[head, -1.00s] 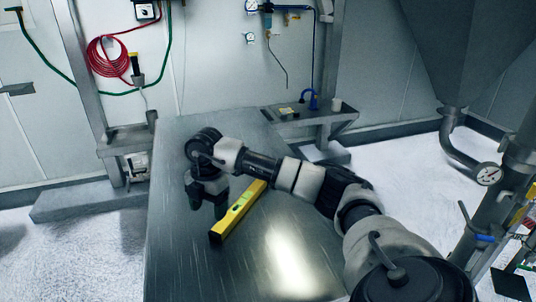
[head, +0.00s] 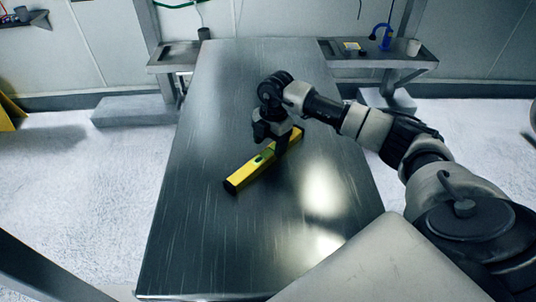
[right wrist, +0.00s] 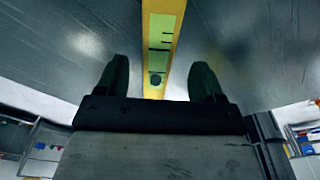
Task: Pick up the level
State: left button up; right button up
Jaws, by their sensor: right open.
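The yellow level (head: 245,176) lies slantwise on the metal table (head: 215,240), with a green vial near its middle. My right gripper (head: 272,146) points down over the level, just beyond its middle, and hides part of it. In the right wrist view the level (right wrist: 162,30) runs lengthwise between the two dark, spread fingers of my right gripper (right wrist: 161,72). Clear gaps show on both sides, and neither finger appears to touch it. My left gripper is not in view.
The table is otherwise bare around the level. Beyond its far end, a side shelf (head: 385,55) at the right holds a blue item (head: 384,38) and a white cup (head: 414,47). Another shelf (head: 172,58) at the left carries a dark cup (head: 204,33).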

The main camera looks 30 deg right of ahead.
aim_at(267, 152)
jog(key=f, duration=0.1)
jog(key=a+f+p, duration=0.1)
jog(key=f, duration=0.1)
jog(key=shift+f, duration=0.5)
jog(key=shift+c, duration=0.6)
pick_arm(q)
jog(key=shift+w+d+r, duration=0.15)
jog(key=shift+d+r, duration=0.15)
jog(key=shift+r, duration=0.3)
pick_arm(e)
jog(key=c, duration=1)
jog(key=shift+r, duration=0.15)
